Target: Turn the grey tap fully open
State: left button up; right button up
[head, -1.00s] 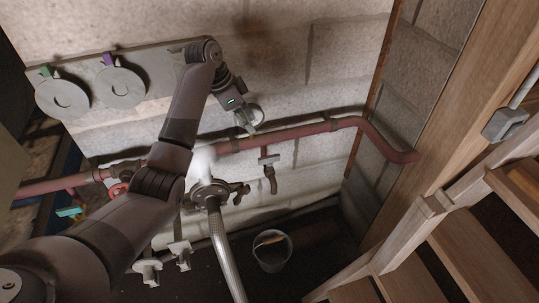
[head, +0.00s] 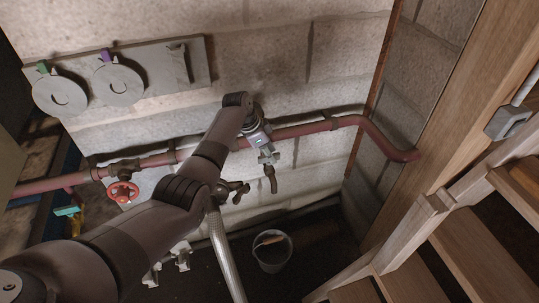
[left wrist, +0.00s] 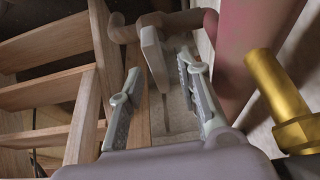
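The grey tap (head: 270,180) hangs from the red pipe on the block wall, right of centre in the head view. My left gripper (head: 267,155) is right at its upper part and partly hides its handle. In the left wrist view, my left gripper (left wrist: 158,78) is open. The tap's flat pale handle (left wrist: 153,52) shows between and just beyond the fingertips. I cannot tell if either finger touches it. No grip on it shows. My right gripper is in neither view.
The red pipe (head: 305,129) runs along the wall; it is close right of the fingers in the wrist view, beside a brass fitting (left wrist: 280,100). A red handwheel (head: 122,192) is at left. A bucket (head: 272,254) stands below. Wooden stairs (head: 450,240) fill the right.

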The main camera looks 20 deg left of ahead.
pick_arm(q)
jog(key=shift+w+d+f, duration=0.1)
jog(key=shift+f, duration=0.1)
jog(key=shift+c, duration=0.5)
grip_shut()
